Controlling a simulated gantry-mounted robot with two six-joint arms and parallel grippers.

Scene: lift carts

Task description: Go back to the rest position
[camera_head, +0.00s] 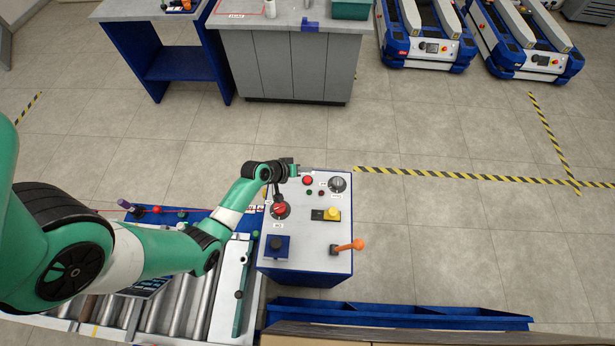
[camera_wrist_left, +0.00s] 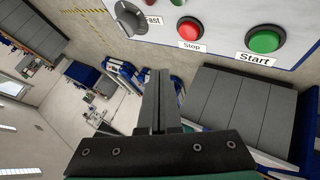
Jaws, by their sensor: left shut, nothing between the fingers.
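My left gripper (camera_head: 294,171) is at the far left edge of the control box (camera_head: 309,238), close to its red button (camera_head: 308,180). In the left wrist view its fingers (camera_wrist_left: 158,105) are together with nothing between them. That view also shows a grey dial (camera_wrist_left: 130,18) marked Fast, a red Stop button (camera_wrist_left: 190,30) and a green Start button (camera_wrist_left: 265,41) beyond the fingertips. The fingers look apart from these controls. My right gripper is not in view.
The box top also carries a red rotary switch (camera_head: 280,209), a yellow button (camera_head: 332,214), a black knob (camera_head: 276,244) and an orange-tipped lever (camera_head: 350,246). A roller conveyor (camera_head: 180,300) runs beneath my left arm. Blue-and-white lift carts (camera_head: 428,50) stand at the back right.

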